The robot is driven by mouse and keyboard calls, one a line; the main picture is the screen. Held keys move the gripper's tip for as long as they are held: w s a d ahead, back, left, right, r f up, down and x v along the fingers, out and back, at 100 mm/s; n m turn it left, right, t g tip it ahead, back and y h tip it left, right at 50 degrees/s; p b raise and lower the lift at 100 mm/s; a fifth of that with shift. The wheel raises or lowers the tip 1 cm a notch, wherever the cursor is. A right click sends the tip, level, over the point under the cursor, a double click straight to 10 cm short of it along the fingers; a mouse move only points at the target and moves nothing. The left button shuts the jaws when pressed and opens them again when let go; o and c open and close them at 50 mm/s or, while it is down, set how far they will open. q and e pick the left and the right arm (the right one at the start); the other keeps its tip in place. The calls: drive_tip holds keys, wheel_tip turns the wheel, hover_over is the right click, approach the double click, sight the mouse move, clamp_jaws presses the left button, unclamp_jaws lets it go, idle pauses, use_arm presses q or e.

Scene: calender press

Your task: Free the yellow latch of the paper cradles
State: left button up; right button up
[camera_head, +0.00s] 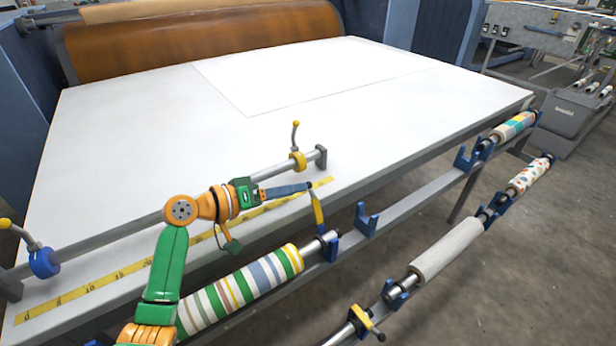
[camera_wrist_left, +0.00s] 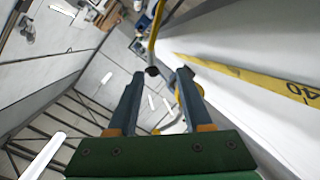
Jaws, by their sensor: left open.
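The yellow latch (camera_head: 319,212) stands up as a lever with a dark tip, at the blue cradle (camera_head: 331,246) that holds the end of the striped paper roll (camera_head: 243,287). My left gripper (camera_head: 309,187) is open at the latch's upper end. In the left wrist view the latch (camera_wrist_left: 154,38) runs down to a dark knob (camera_wrist_left: 152,71), which shows in the gap between the tips of my left gripper (camera_wrist_left: 160,76). I cannot tell whether a finger touches it. A second yellow latch (camera_head: 364,318) sits on a lower cradle. My right gripper is not in view.
An empty blue cradle (camera_head: 367,221) stands right of the latch. Other rolls (camera_head: 447,250) hang lower right.

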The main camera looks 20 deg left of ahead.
sight(311, 188)
use_arm(q)
drive_tip(key=w+d, duration=0.2)
drive_tip(key=d, duration=0.2)
drive_tip(key=shift+w+f+p, duration=0.35)
drive_tip(key=shift+w+p, duration=0.05)
drive_tip(key=shift+w+a+f, duration=0.1)
drive_tip(key=shift+w+f, duration=0.1)
drive_tip(key=shift+w, duration=0.05)
drive_tip(key=shift+s, duration=0.15)
clamp_jaws()
idle(0.6)
